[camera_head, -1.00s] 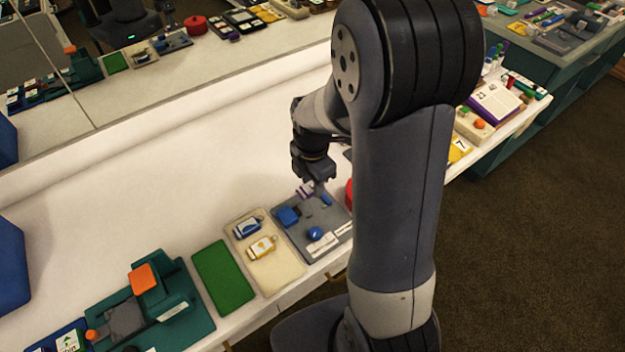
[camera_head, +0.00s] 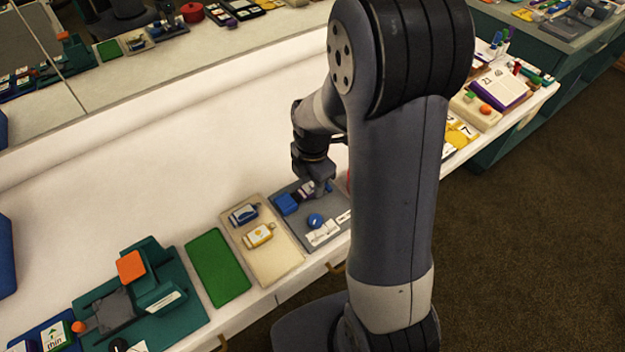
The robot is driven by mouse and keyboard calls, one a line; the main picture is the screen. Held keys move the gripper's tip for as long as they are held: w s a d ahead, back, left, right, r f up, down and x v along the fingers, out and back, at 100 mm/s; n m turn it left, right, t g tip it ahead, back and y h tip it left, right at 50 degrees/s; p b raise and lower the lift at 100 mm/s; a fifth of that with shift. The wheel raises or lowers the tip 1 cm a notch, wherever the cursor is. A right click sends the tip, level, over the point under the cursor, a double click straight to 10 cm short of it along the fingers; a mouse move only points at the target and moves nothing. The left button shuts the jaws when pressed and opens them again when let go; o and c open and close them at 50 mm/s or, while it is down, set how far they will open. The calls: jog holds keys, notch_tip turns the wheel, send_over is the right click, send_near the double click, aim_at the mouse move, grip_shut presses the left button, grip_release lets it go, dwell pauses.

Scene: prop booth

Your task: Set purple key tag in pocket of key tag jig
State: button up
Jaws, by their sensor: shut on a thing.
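The key tag jig (camera_head: 298,226) is a grey plate with a blue block, a round blue knob and white labels, left of my arm. The purple key tag (camera_head: 306,190) shows as a small white and purple edge beside the blue block. My gripper (camera_head: 318,191) points down over the back part of the jig and is shut on the tag. The tag is low over the jig, close to its surface; I cannot tell if it touches. The pocket is hidden by the gripper.
A beige tray (camera_head: 268,269) with a blue tag (camera_head: 243,214) and a yellow tag (camera_head: 258,235) lies left of the jig. Further left are a green mat (camera_head: 217,266) and a teal fixture (camera_head: 180,320). A red round thing shows partly behind my arm. The white table behind is clear.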

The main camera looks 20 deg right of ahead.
jog(key=o, duration=1)
jog(key=shift+o, duration=0.2)
notch_tip(320, 180, up, 11)
jog(key=shift+p, duration=0.35)
jog(key=shift+f, duration=0.15)
notch_tip(320, 180, down, 11)
jog(key=shift+r, duration=0.15)
notch_tip(320, 180, up, 3)
jog(key=shift+p, duration=0.8)
jog(key=shift+r+p, duration=0.6)
jog(key=shift+r, duration=0.15)
